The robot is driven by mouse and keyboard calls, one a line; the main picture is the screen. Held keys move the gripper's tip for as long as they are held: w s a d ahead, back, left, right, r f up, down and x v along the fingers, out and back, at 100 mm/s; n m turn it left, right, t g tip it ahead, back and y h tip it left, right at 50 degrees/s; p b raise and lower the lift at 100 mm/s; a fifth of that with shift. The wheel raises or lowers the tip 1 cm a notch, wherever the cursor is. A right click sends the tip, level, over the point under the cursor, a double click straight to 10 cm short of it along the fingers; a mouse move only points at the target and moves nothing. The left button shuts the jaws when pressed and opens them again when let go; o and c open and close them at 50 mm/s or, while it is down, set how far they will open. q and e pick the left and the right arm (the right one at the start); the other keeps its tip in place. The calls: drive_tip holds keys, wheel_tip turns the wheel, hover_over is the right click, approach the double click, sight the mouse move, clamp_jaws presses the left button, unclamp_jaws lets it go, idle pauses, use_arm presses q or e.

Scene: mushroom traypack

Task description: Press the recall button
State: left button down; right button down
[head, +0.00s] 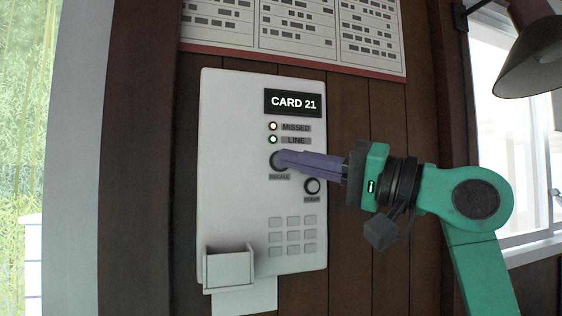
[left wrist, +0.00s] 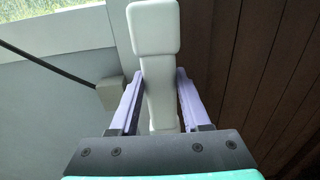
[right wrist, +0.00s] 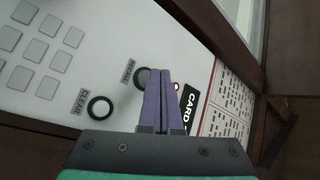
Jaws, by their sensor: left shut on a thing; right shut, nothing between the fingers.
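The recall button (head: 274,160) is a dark-ringed round button on the white wall panel (head: 225,150), with a small RECALL label below it. My right gripper (head: 284,158) is shut and empty, its purple fingertips over the right part of the button; contact cannot be told. In the right wrist view the button (right wrist: 141,76) shows beside the fingertips (right wrist: 159,72), partly hidden by them. My left gripper (left wrist: 160,76) is shut on a white handset (left wrist: 153,30), which stands between its purple fingers; neither shows in the head view.
The clear button (head: 312,186) is just below right of the recall button. The display (head: 293,103) reads CARD 21, above lit MISSED (head: 273,126) and LINE (head: 273,140) lamps. A keypad (head: 292,236) and an open holder (head: 229,268) are lower. A lamp (head: 530,50) hangs upper right.

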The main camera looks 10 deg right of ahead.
use_arm(q)
drive_tip(key=shift+r, duration=0.2)
use_arm(e)
drive_tip(key=shift+w, duration=0.15)
use_arm(q)
drive_tip(key=shift+r, duration=0.1)
use_arm(e)
drive_tip(key=shift+w, duration=0.3)
use_arm(q)
drive_tip(key=shift+r+p, duration=0.25)
drive_tip(key=shift+p, duration=0.2)
use_arm(e)
drive_tip(key=shift+w, duration=0.4)
use_arm(q)
drive_tip(key=shift+f+b, duration=0.3)
drive_tip(key=shift+f, duration=0.05)
use_arm(e)
drive_tip(key=shift+s, duration=0.8)
drive_tip(key=shift+s, duration=0.1)
use_arm(q)
drive_tip(key=shift+f, duration=0.2)
drive_tip(key=shift+f+b, duration=0.45)
drive_tip(key=shift+b, duration=0.25)
use_arm(e)
drive_tip(key=s, duration=0.5)
drive_tip(key=shift+d, duration=0.2)
